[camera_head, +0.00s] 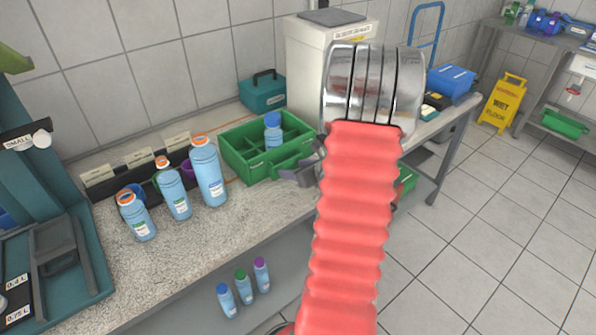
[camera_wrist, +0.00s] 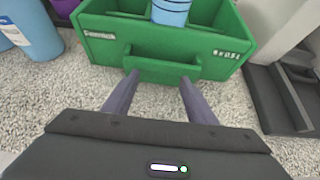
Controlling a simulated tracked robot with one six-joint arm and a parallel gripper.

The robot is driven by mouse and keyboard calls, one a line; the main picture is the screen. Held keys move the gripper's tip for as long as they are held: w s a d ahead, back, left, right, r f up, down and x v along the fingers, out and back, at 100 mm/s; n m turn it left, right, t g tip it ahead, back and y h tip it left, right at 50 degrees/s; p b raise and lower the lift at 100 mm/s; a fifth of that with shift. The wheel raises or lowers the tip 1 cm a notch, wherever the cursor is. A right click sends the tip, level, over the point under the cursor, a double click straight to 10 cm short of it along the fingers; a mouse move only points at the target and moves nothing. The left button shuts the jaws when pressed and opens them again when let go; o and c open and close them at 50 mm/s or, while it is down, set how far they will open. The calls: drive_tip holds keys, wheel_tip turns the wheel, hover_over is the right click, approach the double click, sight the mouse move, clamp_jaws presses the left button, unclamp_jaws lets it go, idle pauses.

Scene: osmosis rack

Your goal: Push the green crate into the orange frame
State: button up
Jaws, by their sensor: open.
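The green crate (camera_head: 238,160) stands on the speckled counter with a blue bottle (camera_head: 273,130) upright inside it. In the wrist view the crate (camera_wrist: 215,68) faces me with its raised front handle panel (camera_wrist: 160,66). My gripper (camera_head: 300,176) is open at the crate's front side. In the wrist view its two fingers (camera_wrist: 159,80) point at the front panel, spread apart, with nothing between them. The tips are at or very close to the panel; I cannot tell if they touch. Only thin orange lines show on the counter near the crate; the frame's full outline is not clear.
Several blue bottles with orange caps, one tall (camera_head: 208,172), stand left of the crate. A teal box (camera_head: 262,92) and a white appliance (camera_head: 305,65) stand behind. A dark grey fixture (camera_wrist: 285,98) is close on the right. Small bottles (camera_head: 243,287) stand below the counter.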

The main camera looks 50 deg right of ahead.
sight(283, 148)
drive_tip(key=shift+w+d, duration=0.15)
drive_tip(key=shift+w, duration=0.75)
drive_tip(key=shift+w+d, duration=0.2)
drive_tip(key=shift+w, duration=0.75)
drive_tip(key=shift+w+d, duration=0.25)
drive_tip(key=shift+w, duration=0.7)
drive_tip(key=shift+w+d, duration=0.2)
drive_tip(key=shift+w, duration=0.75)
drive_tip(key=shift+w+d, duration=0.25)
drive_tip(key=shift+w, duration=0.7)
drive_tip(key=shift+w+d, duration=0.2)
drive_tip(key=shift+w, duration=0.8)
drive_tip(key=shift+w+d, duration=0.25)
drive_tip(key=shift+w, duration=0.7)
drive_tip(key=shift+v, duration=4.05)
drive_tip(key=shift+s+f, duration=0.1)
